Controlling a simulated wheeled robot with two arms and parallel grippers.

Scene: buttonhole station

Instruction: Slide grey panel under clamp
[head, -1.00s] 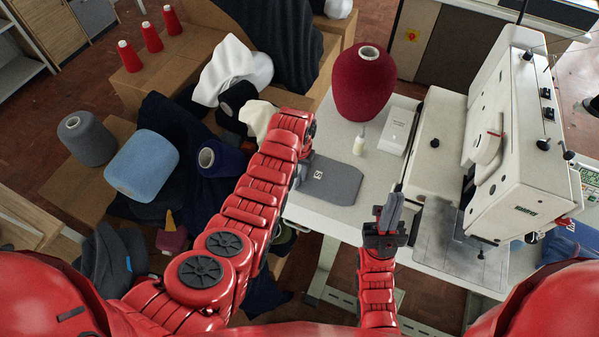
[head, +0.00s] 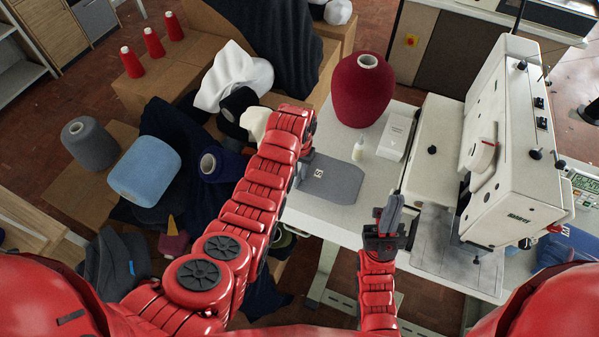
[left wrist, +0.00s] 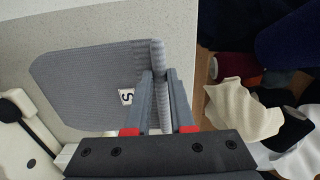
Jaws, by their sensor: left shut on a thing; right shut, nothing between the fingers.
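The grey panel (head: 333,181) lies flat on the white table left of the machine, a small white label with a dark mark near its left edge. It also shows in the left wrist view (left wrist: 85,84), one edge standing up between the fingers. My left gripper (left wrist: 160,88) is shut on that edge; in the head view my own arm mostly hides the gripper. My right gripper (head: 391,212) is shut and empty, between the panel and the machine. The white buttonhole machine (head: 510,150) stands at the right above a grey metal plate (head: 437,242). I cannot clearly make out the clamp.
A dark red yarn cone (head: 362,92), a small bottle (head: 358,149) and a white box (head: 395,136) stand behind the panel. Boxes with yarn cones and dark cloth (head: 195,140) crowd the left. The tabletop between panel and machine is mostly clear.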

